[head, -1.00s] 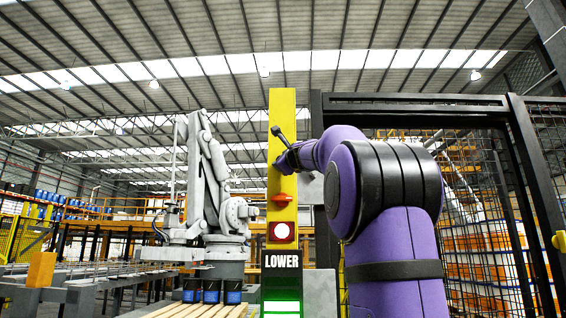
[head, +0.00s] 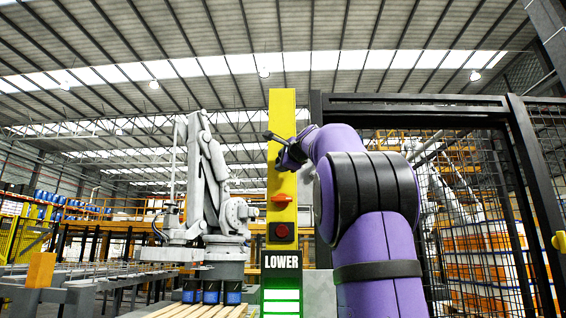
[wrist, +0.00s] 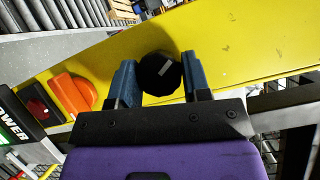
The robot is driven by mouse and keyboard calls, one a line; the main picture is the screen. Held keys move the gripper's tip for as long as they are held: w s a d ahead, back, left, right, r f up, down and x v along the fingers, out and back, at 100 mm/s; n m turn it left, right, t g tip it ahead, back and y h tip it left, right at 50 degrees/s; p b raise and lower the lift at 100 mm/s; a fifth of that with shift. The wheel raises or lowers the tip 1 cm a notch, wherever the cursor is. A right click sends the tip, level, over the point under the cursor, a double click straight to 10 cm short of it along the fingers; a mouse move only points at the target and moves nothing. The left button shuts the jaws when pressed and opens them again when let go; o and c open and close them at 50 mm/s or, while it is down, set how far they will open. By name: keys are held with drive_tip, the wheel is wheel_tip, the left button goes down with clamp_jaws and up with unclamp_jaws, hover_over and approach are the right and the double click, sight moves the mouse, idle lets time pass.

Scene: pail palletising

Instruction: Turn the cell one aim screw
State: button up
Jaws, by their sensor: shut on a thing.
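The aim screw is a round black knob (wrist: 158,80) with a short pale mark on its face, on the yellow post (wrist: 230,60). In the wrist view it lies between the two blue fingers of my gripper (wrist: 158,77), which is shut on it. In the head view my gripper (head: 284,156) is at the upper part of the yellow post (head: 282,112), and the knob is hidden there. Below it on the post are an orange handle (head: 281,198), a dark red lamp or button (head: 282,231), a LOWER sign (head: 282,262) and a green panel with several white bars (head: 282,300).
A black mesh fence (head: 470,220) stands to the right. The orange handle also shows close to my fingers in the wrist view (wrist: 74,93).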

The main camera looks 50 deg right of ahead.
drive_tip(key=shift+w+f, duration=0.1)
drive_tip(key=shift+f, duration=0.1)
drive_tip(key=o, duration=0.9)
drive_tip(key=shift+r, duration=0.1)
drive_tip(key=v, duration=1.1)
